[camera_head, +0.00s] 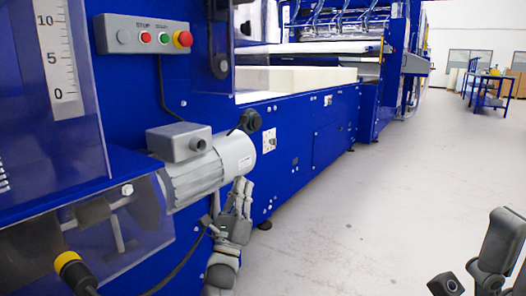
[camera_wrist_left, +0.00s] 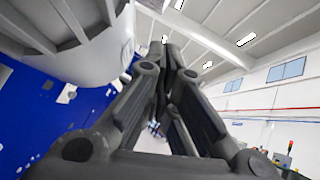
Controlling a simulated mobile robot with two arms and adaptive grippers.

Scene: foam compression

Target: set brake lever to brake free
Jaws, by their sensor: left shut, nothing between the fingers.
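A grey ribbed motor (camera_head: 195,178) with a box on top sticks out from the blue machine. A black round knob (camera_head: 250,120) shows just above its right end; I cannot tell whether it belongs to the brake lever. No lever is clearly visible. My left gripper (camera_head: 243,184) points up just below and right of the motor's end. It is shut and empty. In the left wrist view its fingers (camera_wrist_left: 170,50) meet close beside the large pale motor housing (camera_wrist_left: 75,35); I cannot tell if they touch it. Part of my right gripper (camera_head: 500,240) shows at the lower right.
A control box (camera_head: 143,35) with buttons and a red knob is on the machine, above the motor. A black-and-yellow cable plug (camera_head: 72,268) is at the lower left. The grey floor (camera_head: 345,220) right of the machine is clear. A blue table (camera_head: 487,88) stands far back.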

